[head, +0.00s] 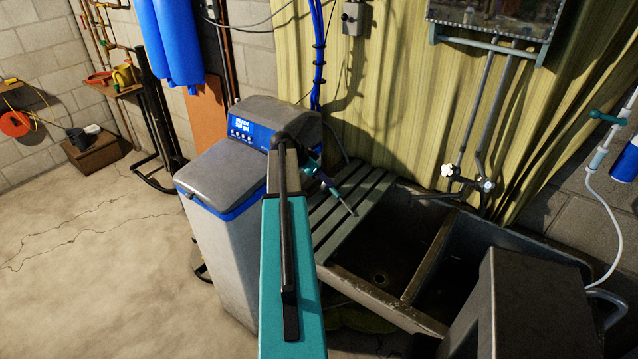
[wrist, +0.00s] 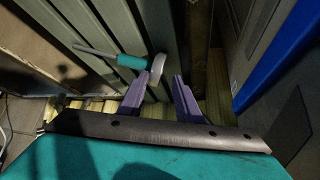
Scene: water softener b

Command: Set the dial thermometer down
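The dial thermometer shows in the wrist view as a thin grey stem, a teal sleeve (wrist: 131,62) and a pale round dial (wrist: 157,71) seen nearly edge-on. It lies across the grey-green slats (wrist: 112,30); I cannot tell whether its whole length touches them. My gripper (wrist: 161,76) has its two purple fingers apart, with the dial between or just beyond their tips and a gap on the right. In the head view the thermometer's teal sleeve (head: 325,179) and stem show over the slatted board (head: 345,222), partly hidden by my arm.
The board spans the left of a dark double sink (head: 405,243). The grey water softener (head: 215,195) stands left of the board. A faucet (head: 466,180) is above the sink, before a corrugated yellow wall sheet (head: 400,110). Open floor (head: 90,240) lies to the left.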

